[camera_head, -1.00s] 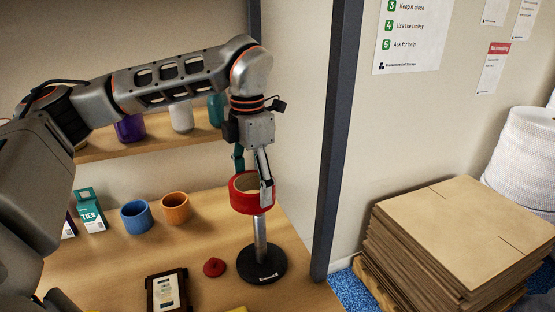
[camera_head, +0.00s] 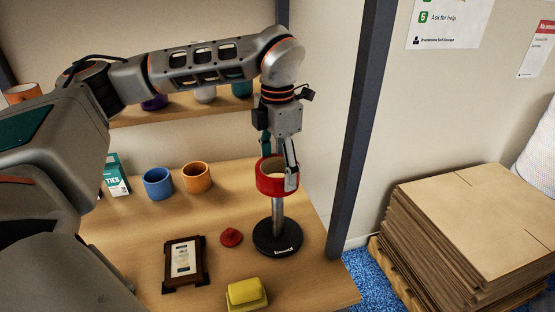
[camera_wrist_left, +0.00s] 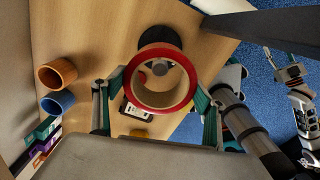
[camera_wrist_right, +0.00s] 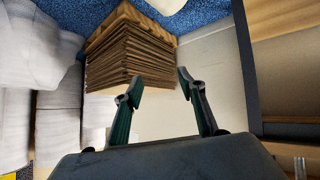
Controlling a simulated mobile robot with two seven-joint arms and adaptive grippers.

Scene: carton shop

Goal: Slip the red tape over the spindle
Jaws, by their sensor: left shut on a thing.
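The red tape (camera_head: 265,182) is a wide ring with a pale core. My left gripper (camera_head: 278,165) is shut on it and holds it above the table. The spindle (camera_head: 278,214) is a grey metal post, upright on a round black base (camera_head: 278,240). The tape is at the top of the post, which shows below it. In the left wrist view the post's top (camera_wrist_left: 161,67) shows through the hole of the tape (camera_wrist_left: 144,102), towards the far side. I cannot tell whether the tip is inside the ring. My right gripper (camera_wrist_right: 153,85) is open and empty, away from the table.
A red knob-like piece (camera_head: 231,237), a framed card (camera_head: 185,262) and a yellow block (camera_head: 246,293) lie near the base. Blue (camera_head: 158,184) and orange (camera_head: 197,177) rings stand behind left. A dark post (camera_head: 362,130) rises at right, before stacked cardboard (camera_head: 460,245).

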